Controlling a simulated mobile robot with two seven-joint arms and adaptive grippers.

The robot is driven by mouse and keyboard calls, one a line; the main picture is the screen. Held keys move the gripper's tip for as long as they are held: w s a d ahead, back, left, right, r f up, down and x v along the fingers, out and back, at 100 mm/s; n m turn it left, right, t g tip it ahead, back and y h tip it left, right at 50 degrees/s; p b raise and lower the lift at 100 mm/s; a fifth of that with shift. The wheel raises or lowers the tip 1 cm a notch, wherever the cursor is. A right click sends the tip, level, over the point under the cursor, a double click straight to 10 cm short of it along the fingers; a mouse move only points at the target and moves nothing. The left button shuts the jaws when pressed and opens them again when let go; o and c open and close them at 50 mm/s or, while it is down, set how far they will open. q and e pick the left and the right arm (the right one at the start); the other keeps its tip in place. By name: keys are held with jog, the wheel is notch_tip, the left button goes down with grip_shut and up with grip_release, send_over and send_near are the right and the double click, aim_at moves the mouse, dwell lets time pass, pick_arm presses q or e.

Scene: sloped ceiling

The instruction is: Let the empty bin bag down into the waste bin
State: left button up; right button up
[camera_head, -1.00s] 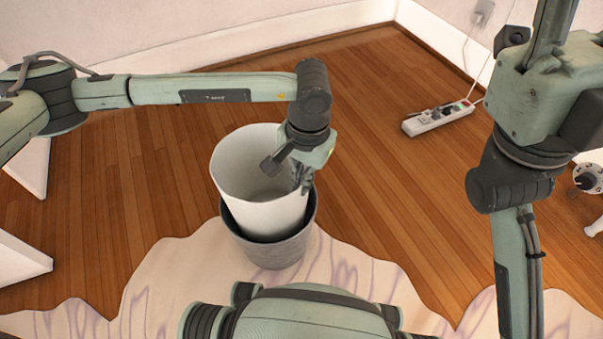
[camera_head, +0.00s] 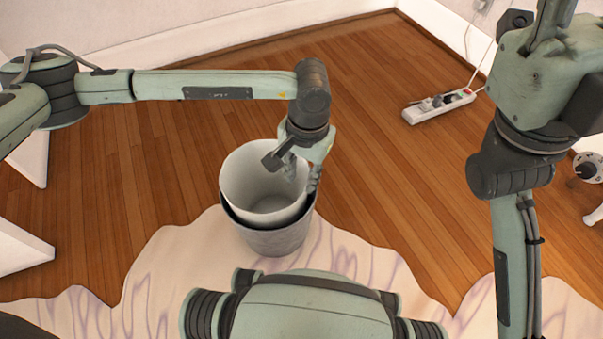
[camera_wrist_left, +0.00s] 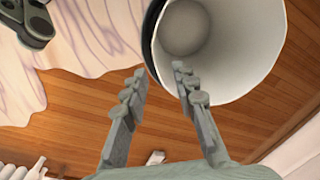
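The empty bin bag (camera_head: 245,168) is a white, open, round liner. It sits mostly down inside the grey waste bin (camera_head: 276,241), with its upper part standing above the bin's dark rim. My left gripper (camera_head: 303,182) is at the bag's right far edge, pointing down, one finger inside and one outside the wall. In the left wrist view the fingers (camera_wrist_left: 160,76) stand apart, with the edge of the bag (camera_wrist_left: 238,60) between them. The bin's dark rim (camera_wrist_left: 150,25) shows beside the bag there. My right gripper is out of view.
The bin stands on a pale, purple-veined rug (camera_head: 170,262) over a wooden floor (camera_head: 385,140). A white power strip (camera_head: 438,106) with a cord lies to the right. White furniture (camera_head: 20,250) is at the left. Floor around the bin is clear.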

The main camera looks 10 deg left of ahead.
pick_arm(q)
notch_tip(320, 180, up, 12)
jog(key=shift+s+d, duration=0.15)
jog(key=shift+d, duration=0.25)
dwell(0.3)
dwell(0.4)
